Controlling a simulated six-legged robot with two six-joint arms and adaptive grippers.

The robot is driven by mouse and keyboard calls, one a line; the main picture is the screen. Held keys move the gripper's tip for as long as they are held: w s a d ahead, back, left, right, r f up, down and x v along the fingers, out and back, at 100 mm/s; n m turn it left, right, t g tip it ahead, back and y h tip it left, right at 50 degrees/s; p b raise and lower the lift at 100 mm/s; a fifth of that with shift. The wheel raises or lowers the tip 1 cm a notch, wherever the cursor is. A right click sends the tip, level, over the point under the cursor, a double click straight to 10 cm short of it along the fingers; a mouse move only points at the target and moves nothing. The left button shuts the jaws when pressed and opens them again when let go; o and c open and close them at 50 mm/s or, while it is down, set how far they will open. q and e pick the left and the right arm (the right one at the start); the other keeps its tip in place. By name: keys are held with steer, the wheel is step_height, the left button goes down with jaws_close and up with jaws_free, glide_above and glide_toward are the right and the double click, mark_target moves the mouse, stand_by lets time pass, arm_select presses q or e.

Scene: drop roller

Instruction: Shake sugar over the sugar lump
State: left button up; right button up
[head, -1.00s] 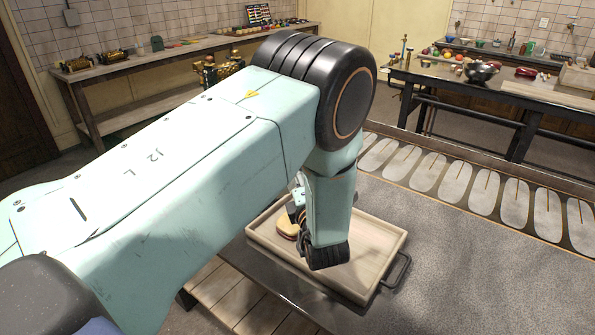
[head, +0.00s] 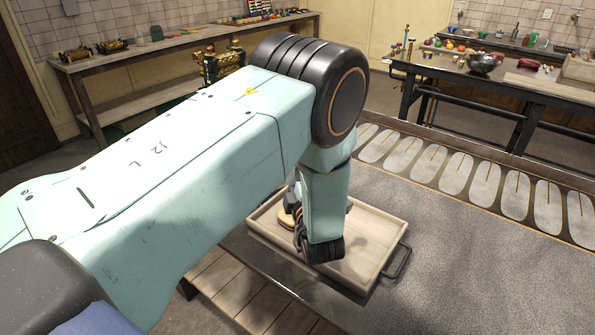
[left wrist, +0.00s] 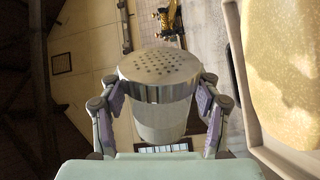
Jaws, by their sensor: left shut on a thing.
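A metal shaker (left wrist: 158,100) with a perforated lid is clamped between the fingers of my left gripper (left wrist: 160,108) in the left wrist view. The lid's holes face the camera. A yellowish, grainy lump (left wrist: 285,75), apparently the sugar lump, fills the right edge of that view, apart from the shaker. In the head view, a small tan part of the lump (head: 286,219) shows in the pale wooden tray (head: 375,245). My left gripper (head: 300,237) is over the tray beside the lump, mostly hidden by my forearm. The shaker cannot be made out there. My right gripper is not visible.
The tray has raised rims and a dark handle (head: 397,262) at its right end. It stands on a grey worktop (head: 450,260) with clear room to the right. Benches with assorted items (head: 185,50) stand along the walls behind.

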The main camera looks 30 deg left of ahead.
mark_target(287, 182)
arm_select(q)
steer(key=shift+s+a+r+p, duration=0.1)
steer(key=shift+s+r+p, duration=0.1)
steer(key=shift+s, duration=0.4)
steer(key=shift+s+r+p, duration=0.1)
steer(key=shift+s+p, duration=0.05)
steer(key=shift+s, duration=0.4)
steer(key=shift+s+a+f, duration=0.2)
steer(key=shift+s+a, duration=0.05)
steer(key=shift+s, duration=0.3)
steer(key=shift+d, duration=0.1)
steer(key=shift+w+d+b, duration=0.2)
steer(key=shift+w+b, duration=0.2)
steer(key=shift+w, duration=0.75)
steer(key=shift+w+d+b, duration=0.2)
steer(key=shift+w+b, duration=0.15)
steer(key=shift+w, duration=0.45)
steer(key=shift+s+a+p, duration=0.2)
steer(key=shift+s+p, duration=0.15)
steer(key=shift+s, duration=0.65)
steer(key=shift+s+a+p, duration=0.2)
steer(key=shift+s+p, duration=0.15)
steer(key=shift+s, duration=0.65)
steer(key=shift+r, duration=0.1)
